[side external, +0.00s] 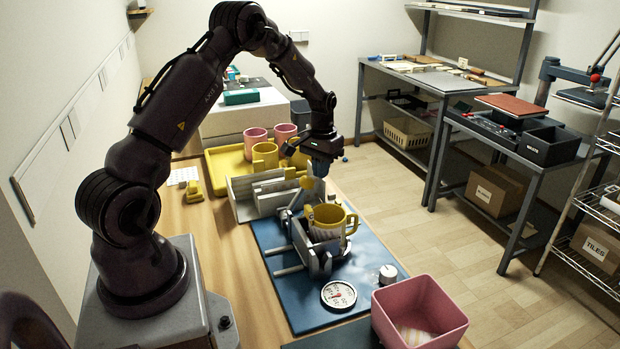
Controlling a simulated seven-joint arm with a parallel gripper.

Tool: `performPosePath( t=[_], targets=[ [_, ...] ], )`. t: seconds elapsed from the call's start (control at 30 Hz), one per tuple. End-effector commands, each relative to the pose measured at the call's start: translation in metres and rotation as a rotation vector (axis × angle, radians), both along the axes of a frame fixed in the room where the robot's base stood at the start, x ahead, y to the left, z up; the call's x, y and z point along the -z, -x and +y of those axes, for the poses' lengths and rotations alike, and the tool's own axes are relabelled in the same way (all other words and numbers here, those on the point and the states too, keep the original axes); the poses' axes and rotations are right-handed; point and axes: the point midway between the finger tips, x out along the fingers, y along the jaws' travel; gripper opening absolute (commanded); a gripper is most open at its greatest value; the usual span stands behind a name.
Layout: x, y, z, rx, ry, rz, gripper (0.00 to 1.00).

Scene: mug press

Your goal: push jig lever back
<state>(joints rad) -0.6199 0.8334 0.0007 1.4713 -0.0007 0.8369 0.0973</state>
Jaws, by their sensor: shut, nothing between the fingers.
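The jig (312,262) is a grey metal fixture on a blue base plate (290,303). A yellow mug (338,222) sits in it, upright, with its handle to the right. My gripper (318,170) is shut and empty, pointing down right at the knob. It overlaps the knob in this view, and I cannot tell whether they touch. The lower part of the lever is partly hidden by the mug and the jig.
Grey slotted blocks (262,193) stand behind the jig. Beyond them a yellow tray (222,160) holds pink mugs (256,140) and a yellow mug (265,156). A round dial gauge (339,295), a white knob (388,274) and a pink bin (418,310) are in front.

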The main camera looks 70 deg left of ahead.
Motion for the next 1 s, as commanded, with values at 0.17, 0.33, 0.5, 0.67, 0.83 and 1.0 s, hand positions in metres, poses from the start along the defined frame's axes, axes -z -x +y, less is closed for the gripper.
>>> performPosePath(
  t=[0.17,0.33,0.5,0.67,0.83,1.0],
  targets=[
    [0.000,0.000,0.000,0.000,0.000,0.000,0.00],
    [0.000,0.000,0.000,0.000,0.000,0.000,0.00],
    [0.000,0.000,0.000,0.000,0.000,0.000,0.00],
    [0.003,0.000,0.000,0.000,0.000,0.001,0.00],
    [0.010,0.000,0.000,0.000,0.001,0.002,0.00],
    [0.018,0.001,0.000,0.000,0.002,0.004,0.00]
  ],
)
